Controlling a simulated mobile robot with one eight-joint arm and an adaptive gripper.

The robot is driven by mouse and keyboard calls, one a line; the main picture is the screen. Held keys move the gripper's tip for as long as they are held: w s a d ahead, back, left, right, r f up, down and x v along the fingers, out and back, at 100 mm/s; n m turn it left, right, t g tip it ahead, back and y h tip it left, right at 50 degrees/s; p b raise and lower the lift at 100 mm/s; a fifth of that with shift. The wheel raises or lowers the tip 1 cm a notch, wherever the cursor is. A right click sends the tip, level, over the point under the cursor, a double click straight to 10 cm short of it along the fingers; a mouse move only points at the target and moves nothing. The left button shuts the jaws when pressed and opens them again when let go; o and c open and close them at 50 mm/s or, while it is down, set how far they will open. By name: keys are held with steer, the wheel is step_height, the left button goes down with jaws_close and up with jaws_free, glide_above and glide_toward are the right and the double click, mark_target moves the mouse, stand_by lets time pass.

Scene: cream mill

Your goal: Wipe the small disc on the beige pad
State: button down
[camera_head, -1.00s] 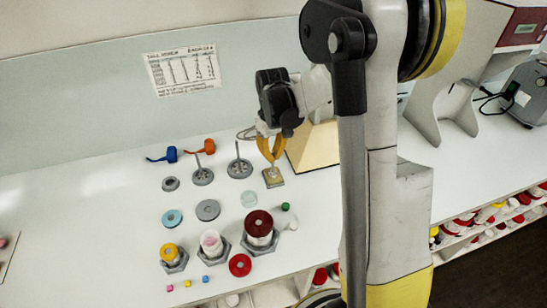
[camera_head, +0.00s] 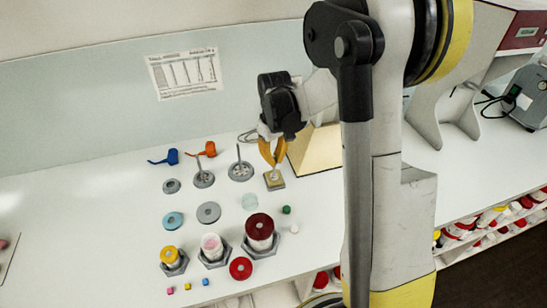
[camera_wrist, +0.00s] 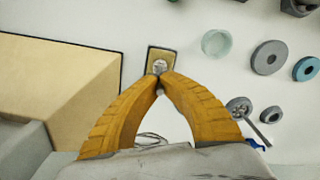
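The beige pad (camera_head: 275,184) is a small square block lying on the white bench, and it also shows in the wrist view (camera_wrist: 153,54). My gripper (camera_head: 273,166) points down right over the pad, its two yellow fingers nearly together at the tips. In the wrist view my gripper (camera_wrist: 160,76) closes on a small pale-grey disc (camera_wrist: 160,66), which appears against the pad. I cannot tell whether the disc touches the pad's surface. The fingertips hide part of the disc and pad.
A beige box (camera_head: 315,150) stands close right of the pad. Left are spindle stands (camera_head: 241,171), grey rings (camera_head: 208,212) and a clear glass dish (camera_head: 250,201). Jars in hexagonal holders (camera_head: 260,235) stand nearer the front.

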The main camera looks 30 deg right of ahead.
steer(key=shift+s+a, duration=0.1)
steer(key=shift+s, duration=0.35)
steer(key=shift+w, duration=0.15)
steer(key=shift+w+d, duration=0.25)
steer(key=shift+w, duration=0.75)
steer(key=shift+s, duration=0.1)
steer(key=shift+s+a, duration=0.15)
steer(key=shift+s, duration=0.3)
steer(key=shift+r+p, duration=0.7)
steer(key=shift+r, duration=0.8)
